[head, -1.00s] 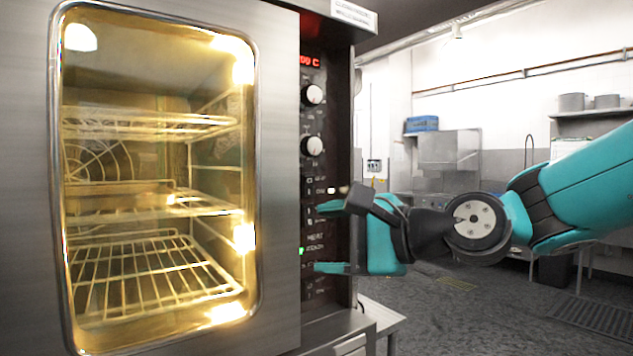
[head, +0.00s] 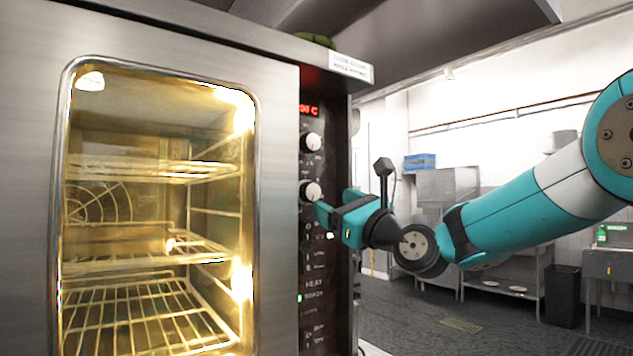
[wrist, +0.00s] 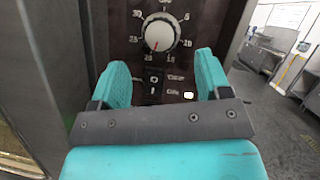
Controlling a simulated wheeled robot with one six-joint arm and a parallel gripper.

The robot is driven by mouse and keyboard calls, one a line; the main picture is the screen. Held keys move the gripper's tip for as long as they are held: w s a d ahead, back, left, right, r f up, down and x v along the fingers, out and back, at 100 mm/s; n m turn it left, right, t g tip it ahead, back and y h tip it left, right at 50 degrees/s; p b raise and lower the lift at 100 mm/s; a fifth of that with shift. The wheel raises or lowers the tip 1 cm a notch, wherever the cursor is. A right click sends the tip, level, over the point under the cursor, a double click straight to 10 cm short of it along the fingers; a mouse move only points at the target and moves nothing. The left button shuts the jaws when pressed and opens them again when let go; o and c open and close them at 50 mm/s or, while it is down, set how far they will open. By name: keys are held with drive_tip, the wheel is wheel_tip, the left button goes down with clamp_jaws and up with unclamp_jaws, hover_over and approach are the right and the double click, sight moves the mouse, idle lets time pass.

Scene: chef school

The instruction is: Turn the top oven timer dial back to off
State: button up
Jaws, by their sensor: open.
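The timer dial (head: 311,191) is the lower of two white knobs on the oven's dark control panel. In the wrist view the dial (wrist: 159,33) has minute numbers around it, and its red pointer line points down, slightly left, toward the number at the bottom. My gripper (head: 326,212) is at the panel, just below and right of this dial. In the wrist view my gripper (wrist: 163,70) is open and empty, with its two teal fingers side by side below the dial. The fingers are not around the dial. Whether they touch the panel I cannot tell.
A rocker switch (wrist: 153,84) and a lit lamp (wrist: 188,95) are below the dial, between the fingers. The oven's lit glass door (head: 150,215) is left. Open floor lies to the right.

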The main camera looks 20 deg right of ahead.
sight(314, 193)
drive_tip(key=p+x, duration=0.2)
drive_tip(key=x, duration=0.4)
drive_tip(key=shift+w+a, duration=0.1)
drive_tip(key=shift+c, duration=0.4)
drive_tip(key=c, duration=0.8)
drive_tip(key=shift+c, duration=0.2)
drive_tip(key=shift+n, duration=0.4)
